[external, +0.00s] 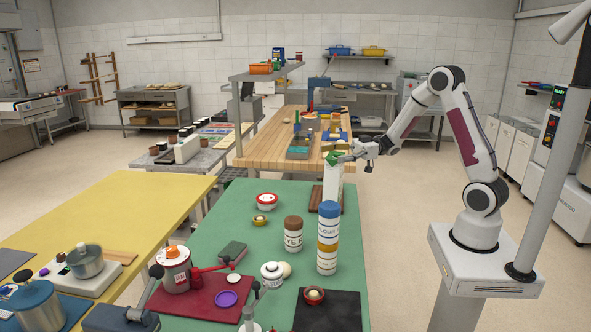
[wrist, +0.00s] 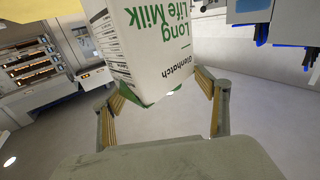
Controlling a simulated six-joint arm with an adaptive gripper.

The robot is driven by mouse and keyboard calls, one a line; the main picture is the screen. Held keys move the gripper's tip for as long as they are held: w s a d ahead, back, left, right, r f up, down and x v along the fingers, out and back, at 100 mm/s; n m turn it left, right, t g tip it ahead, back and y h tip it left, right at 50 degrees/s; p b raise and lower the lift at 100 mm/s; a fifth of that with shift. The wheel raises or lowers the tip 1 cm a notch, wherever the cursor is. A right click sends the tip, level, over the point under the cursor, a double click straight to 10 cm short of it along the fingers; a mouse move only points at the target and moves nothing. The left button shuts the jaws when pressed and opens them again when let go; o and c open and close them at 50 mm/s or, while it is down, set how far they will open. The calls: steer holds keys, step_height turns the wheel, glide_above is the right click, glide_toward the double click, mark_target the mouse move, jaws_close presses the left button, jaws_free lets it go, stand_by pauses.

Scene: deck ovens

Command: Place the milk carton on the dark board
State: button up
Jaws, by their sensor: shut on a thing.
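The milk carton (external: 333,180), white with a green top, is upright at the far right of the green table in the external view. My gripper (external: 347,158) is shut on its upper part. In the wrist view the carton (wrist: 155,45) is between the fingers of my gripper (wrist: 160,95), with its lettering upside down. A dark brown board (external: 348,198) lies behind the tall canister, at the carton's lower end. Whether the carton touches it I cannot tell, as the canister partly hides that area. A black board (external: 327,313) lies at the table's front right.
On the green table (external: 218,217), a tall blue, white and yellow canister (external: 328,240) stands close in front of the carton. A brown-lidded jar (external: 293,233) is left of it. A red-and-white bowl (external: 266,200) is further left. A wooden workbench (external: 270,145) stands behind.

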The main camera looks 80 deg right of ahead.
steer(key=w+d+r+m+t+h, duration=0.1)
steer(key=d+m+h, duration=0.2)
steer(key=d, duration=0.7)
steer(key=w+d+r+m+t+h, duration=0.1)
steer(key=w+d+m+t+h, duration=0.1)
steer(key=d+m+h, duration=0.2)
steer(key=d+h, duration=0.3)
steer(key=d, duration=0.4)
steer(key=shift+d, duration=0.15)
step_height(320, 180, down, 6)
steer(key=shift+f, duration=0.15)
steer(key=shift+f, duration=2)
